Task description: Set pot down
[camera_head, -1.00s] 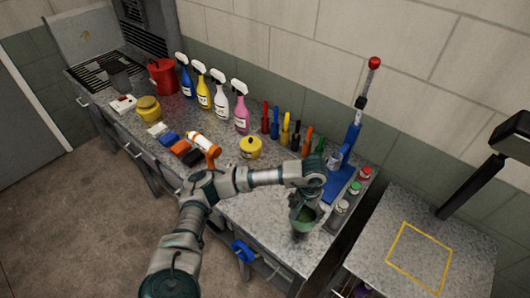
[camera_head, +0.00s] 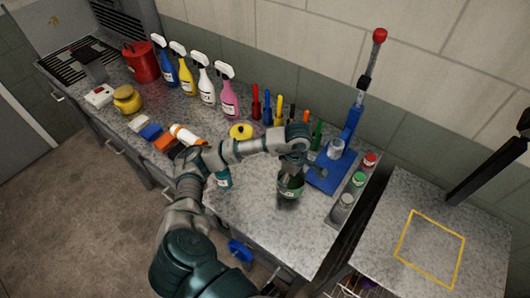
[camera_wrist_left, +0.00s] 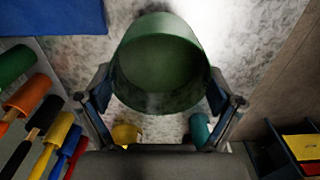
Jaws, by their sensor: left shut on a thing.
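A green pot (camera_head: 291,187) is at the right part of the speckled grey counter (camera_head: 258,213), left of a blue press-like stand (camera_head: 328,176). My left gripper (camera_head: 291,170) is shut on the pot's side. In the left wrist view the pot (camera_wrist_left: 160,62) sits between the two fingers, its round green face toward the camera. I cannot tell whether its underside touches the counter. My right gripper is in neither view.
A teal container (camera_head: 223,179) stands beside my forearm. A yellow lidded pot (camera_head: 240,131), upright coloured tools (camera_head: 267,110) and spray bottles (camera_head: 206,85) line the back. Small jars (camera_head: 358,180) stand at the right edge. A side table has a yellow outlined square (camera_head: 439,224), empty.

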